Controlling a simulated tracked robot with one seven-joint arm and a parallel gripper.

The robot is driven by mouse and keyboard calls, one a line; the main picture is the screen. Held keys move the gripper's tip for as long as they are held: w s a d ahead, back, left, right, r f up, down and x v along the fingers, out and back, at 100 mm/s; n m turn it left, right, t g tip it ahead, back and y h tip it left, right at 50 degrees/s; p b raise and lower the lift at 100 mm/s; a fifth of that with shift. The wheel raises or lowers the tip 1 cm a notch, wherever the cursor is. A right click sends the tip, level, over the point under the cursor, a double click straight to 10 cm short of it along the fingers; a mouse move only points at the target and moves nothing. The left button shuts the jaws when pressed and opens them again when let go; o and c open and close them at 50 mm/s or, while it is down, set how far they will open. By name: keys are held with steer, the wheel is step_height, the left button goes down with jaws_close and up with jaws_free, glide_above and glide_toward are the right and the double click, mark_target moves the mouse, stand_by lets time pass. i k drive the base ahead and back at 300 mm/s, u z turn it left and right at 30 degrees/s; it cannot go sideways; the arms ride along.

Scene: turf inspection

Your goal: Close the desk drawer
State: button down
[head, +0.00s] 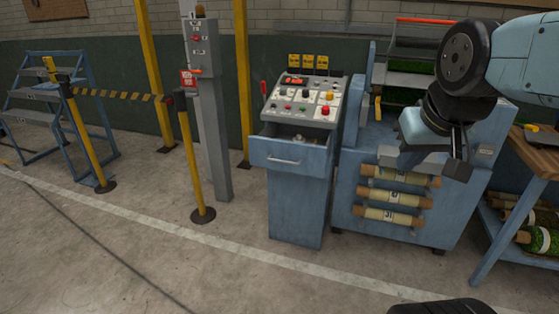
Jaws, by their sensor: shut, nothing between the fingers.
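The desk is a blue control console (297,205) with a sloped panel of buttons and knobs on top. Its drawer (267,152) is pulled out toward me, and the open top shows a dark inside with small items that I cannot make out. A pale bar handle (284,161) is on the drawer front. My gripper (430,160) is shut and empty, to the right of the drawer and apart from it, in front of the blue machine. My wrist partly hides its fingers.
A blue machine (350,215) with several labelled rolls (395,197) stands right of the console. A workbench (537,150) is at the far right. Yellow barrier posts (193,160), a grey pillar (213,120) and blue steps (35,90) are left. The floor (150,240) in front is clear.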

mark_target(274, 148)
steer(key=z, duration=0.1)
steer(key=i, duration=1)
steer(key=u, duration=0.1)
